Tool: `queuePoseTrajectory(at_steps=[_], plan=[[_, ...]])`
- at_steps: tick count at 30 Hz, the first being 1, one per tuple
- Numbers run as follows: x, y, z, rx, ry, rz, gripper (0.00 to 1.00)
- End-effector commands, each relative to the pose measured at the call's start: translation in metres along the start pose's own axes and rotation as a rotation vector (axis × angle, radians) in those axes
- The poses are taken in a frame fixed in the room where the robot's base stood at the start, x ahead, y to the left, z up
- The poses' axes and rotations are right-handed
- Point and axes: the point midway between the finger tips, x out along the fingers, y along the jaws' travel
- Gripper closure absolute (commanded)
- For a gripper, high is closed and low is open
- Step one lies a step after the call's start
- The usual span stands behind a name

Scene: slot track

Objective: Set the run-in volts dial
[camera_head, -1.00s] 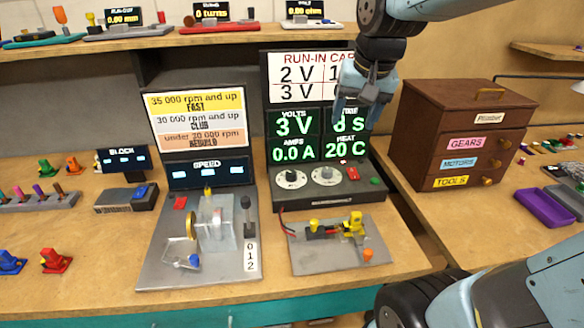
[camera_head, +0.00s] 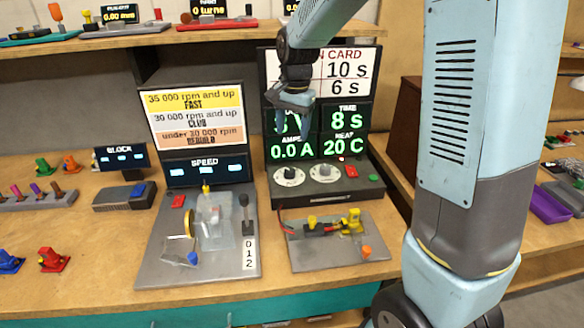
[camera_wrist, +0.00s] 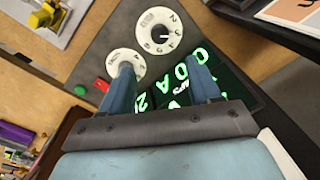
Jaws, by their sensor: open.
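The volts dial (camera_head: 290,177) is the left of two pale dials on the black run-in box; it also shows in the wrist view (camera_wrist: 158,30), with a dark pointer knob and numbers around it. The right dial (camera_head: 325,173) sits beside it and is partly covered by a finger in the wrist view. My gripper (camera_head: 294,126) is open and empty, in front of the display above the dials, apart from them. It covers part of the volts readout, which seems to show 3 V. The time readout (camera_head: 347,118) shows 8 s.
The run-in card (camera_head: 348,76) above shows 10 s and 6 s; its left side is hidden by my arm. A grey plate (camera_head: 335,252) with yellow parts lies in front of the box. The speed stand (camera_head: 153,262) is to the left. My arm hides most of the brown drawers at right.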

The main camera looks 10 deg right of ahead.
Motion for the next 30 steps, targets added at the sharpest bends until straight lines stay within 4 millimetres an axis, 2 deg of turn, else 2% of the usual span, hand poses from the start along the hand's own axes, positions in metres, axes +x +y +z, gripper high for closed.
queuePoseTrajectory(at_steps=[5, 21, 30], plan=[[0.020, 0.000, 0.000, 0.000, -0.002, 0.002, 0.38], [0.111, 0.001, 0.000, 0.000, -0.003, 0.002, 0.38], [0.134, 0.001, 0.000, 0.000, -0.001, 0.001, 0.38]])
